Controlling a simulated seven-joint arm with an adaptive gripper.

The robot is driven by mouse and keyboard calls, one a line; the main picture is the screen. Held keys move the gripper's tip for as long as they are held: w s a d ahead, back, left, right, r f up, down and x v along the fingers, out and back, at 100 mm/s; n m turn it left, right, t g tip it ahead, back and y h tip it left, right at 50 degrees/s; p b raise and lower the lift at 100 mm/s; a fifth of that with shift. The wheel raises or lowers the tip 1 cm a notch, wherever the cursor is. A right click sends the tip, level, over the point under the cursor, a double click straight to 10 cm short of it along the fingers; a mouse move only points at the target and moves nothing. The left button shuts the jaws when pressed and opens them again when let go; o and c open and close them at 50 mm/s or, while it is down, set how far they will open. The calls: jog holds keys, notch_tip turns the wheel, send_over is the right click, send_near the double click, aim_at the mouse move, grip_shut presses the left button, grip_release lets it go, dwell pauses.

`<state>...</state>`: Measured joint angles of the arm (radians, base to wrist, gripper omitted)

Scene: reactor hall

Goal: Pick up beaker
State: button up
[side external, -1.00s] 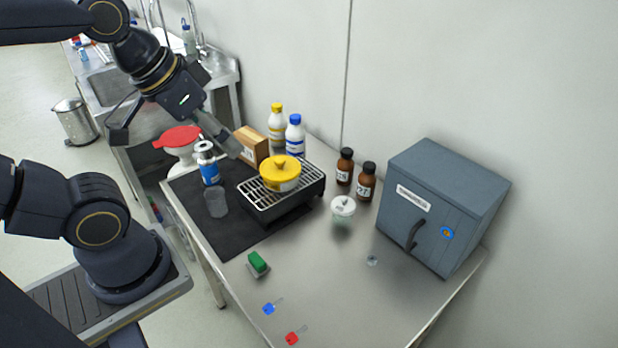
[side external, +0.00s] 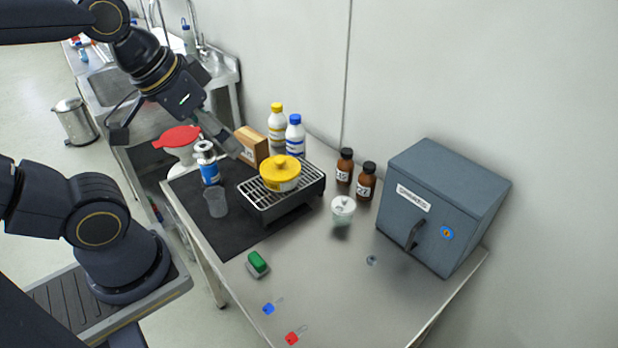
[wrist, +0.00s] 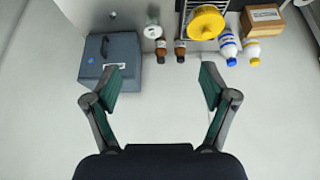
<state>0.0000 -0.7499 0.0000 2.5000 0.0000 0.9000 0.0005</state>
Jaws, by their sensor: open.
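A small clear grey beaker (side external: 216,202) stands upright on the black mat (side external: 245,237), in front of a blue and silver canister (side external: 207,165) and left of the grill rack. My gripper (side external: 232,146) is above the back left part of the table, beyond the beaker and apart from it. In the wrist view my gripper (wrist: 160,85) is open, with its two fingers wide apart and nothing between them. The beaker does not show in the wrist view.
A yellow pot (side external: 281,176) sits on the grill rack (side external: 258,201). A cardboard box (side external: 252,147), white bottles (side external: 295,136), brown bottles (side external: 366,182), a lidded glass jar (side external: 342,209) and a grey cabinet (side external: 440,205) stand around.

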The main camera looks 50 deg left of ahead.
jog(key=w+a+m, duration=0.4)
jog(key=w, duration=0.2)
jog(key=n+g, duration=0.2)
jog(key=g, duration=0.4)
send_over(217, 202)
jog(key=a, duration=0.2)
notch_tip(217, 202, down, 17)
jog(key=f, duration=1)
jog(key=shift+w+f, duration=0.15)
jog(key=shift+w, duration=0.2)
jog(key=f, duration=0.6)
jog(key=shift+a, duration=0.3)
jog(key=c, duration=1.3)
jog(key=shift+o, duration=0.2)
